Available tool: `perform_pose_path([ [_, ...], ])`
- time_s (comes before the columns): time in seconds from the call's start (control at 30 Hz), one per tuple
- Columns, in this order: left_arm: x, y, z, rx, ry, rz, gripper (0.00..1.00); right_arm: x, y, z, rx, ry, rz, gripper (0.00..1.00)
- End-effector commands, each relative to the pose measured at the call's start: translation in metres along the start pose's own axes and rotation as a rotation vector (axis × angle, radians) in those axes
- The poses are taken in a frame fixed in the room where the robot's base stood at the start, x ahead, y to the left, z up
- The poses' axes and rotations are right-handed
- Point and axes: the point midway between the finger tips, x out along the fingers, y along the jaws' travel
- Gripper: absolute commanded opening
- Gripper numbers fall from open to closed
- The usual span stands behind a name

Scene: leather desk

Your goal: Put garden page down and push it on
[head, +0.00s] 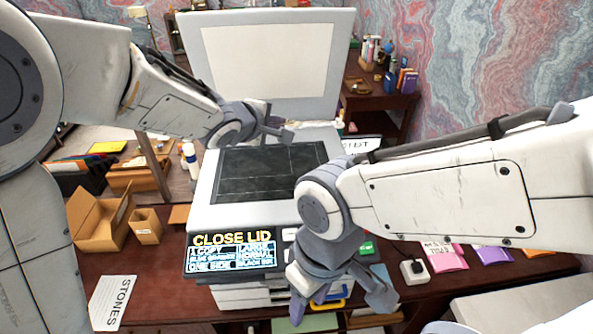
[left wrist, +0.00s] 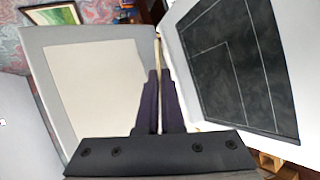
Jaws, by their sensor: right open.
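The copier's lid (head: 270,60) stands open, and its pale underside also shows in the left wrist view (left wrist: 85,75). The dark glass (head: 265,172) below it looks bare. The lit screen (head: 232,250) reads "CLOSE LID". A green button (head: 367,248) is beside my right wrist. My left gripper (head: 279,121) is above the back of the glass, near the lid; its fingers (left wrist: 160,95) are almost together with nothing clearly between them. My right gripper (head: 340,301) is open and empty in front of the copier. I cannot make out a page marked garden.
A page marked "STONES" (head: 112,303) lies at the front left. Another lettered sheet (head: 362,144) is partly hidden behind my right arm. An open cardboard box (head: 98,218) and a small box (head: 146,226) stand left of the copier. A white switch (head: 413,271) and colored packets (head: 445,255) lie right.

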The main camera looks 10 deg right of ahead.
Motion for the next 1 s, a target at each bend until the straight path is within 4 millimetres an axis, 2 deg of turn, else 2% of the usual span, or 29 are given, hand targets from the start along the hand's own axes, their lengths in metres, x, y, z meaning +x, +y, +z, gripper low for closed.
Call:
perform_pose_path([
  [0.27,0.011,-0.021,0.001,-0.002,-0.001,-0.005,0.00,0.001,0.000,0.000,0.000,-0.001,0.000,0.50],
  [0.4,0.023,-0.041,0.001,0.001,-0.001,0.001,0.00,0.028,0.002,0.002,-0.001,0.000,0.000,0.50],
  [0.67,0.037,-0.067,0.001,0.001,0.000,0.001,0.00,0.065,0.005,0.003,-0.004,0.000,0.000,0.50],
  [1.0,0.048,-0.087,0.001,0.001,-0.002,-0.001,0.00,0.074,0.005,0.004,-0.006,0.001,0.000,0.50],
])
